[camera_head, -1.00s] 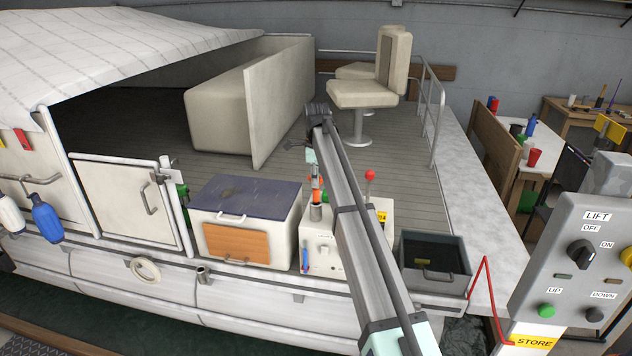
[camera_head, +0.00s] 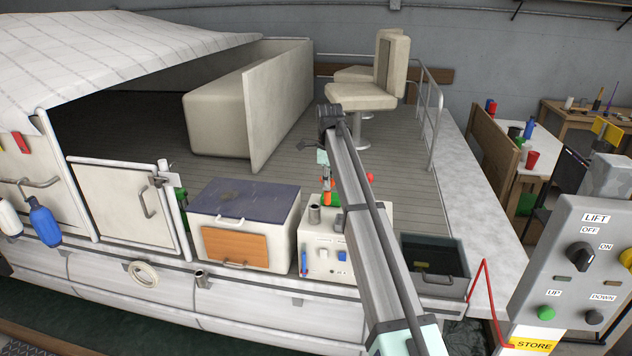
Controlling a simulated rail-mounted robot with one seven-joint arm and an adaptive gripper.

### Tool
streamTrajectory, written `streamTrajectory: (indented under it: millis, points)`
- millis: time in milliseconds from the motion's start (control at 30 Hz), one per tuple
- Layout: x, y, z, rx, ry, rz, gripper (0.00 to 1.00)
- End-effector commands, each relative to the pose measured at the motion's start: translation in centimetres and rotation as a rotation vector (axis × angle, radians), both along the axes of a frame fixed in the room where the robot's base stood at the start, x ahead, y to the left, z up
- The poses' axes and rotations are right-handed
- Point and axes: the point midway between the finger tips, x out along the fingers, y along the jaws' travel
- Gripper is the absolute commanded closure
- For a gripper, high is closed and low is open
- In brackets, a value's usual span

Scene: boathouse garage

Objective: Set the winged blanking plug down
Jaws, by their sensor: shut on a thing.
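My gripper (camera_head: 328,195) hangs from the arm's far end, pointing down behind the front edge of the white control box (camera_head: 322,262). Small orange and dark parts show there, with a bit of green beside them. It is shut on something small. I take this to be the winged blanking plug, but its shape and wings cannot be made out at this size. The gripper is just above and right of a short grey upright tube (camera_head: 315,214) on top of the box. My arm hides the box's right part.
A white cool box with a dark blue lid (camera_head: 245,198) stands left of the control box. A dark open bin (camera_head: 433,282) stands at right. A lift panel (camera_head: 570,255) stands at near right.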

Motion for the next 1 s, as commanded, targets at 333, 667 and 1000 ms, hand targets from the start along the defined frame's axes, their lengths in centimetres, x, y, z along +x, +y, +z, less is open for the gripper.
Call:
streamTrajectory:
  millis: [333,667,1000]
  points:
    - [-1.6,-6.9,-0.9,0.001,0.001,-0.241,1.00]
    - [-1.6,-7.1,-0.8,0.000,0.001,-0.249,1.00]
    - [-1.6,-7.1,-1.8,0.000,0.002,-0.249,1.00]
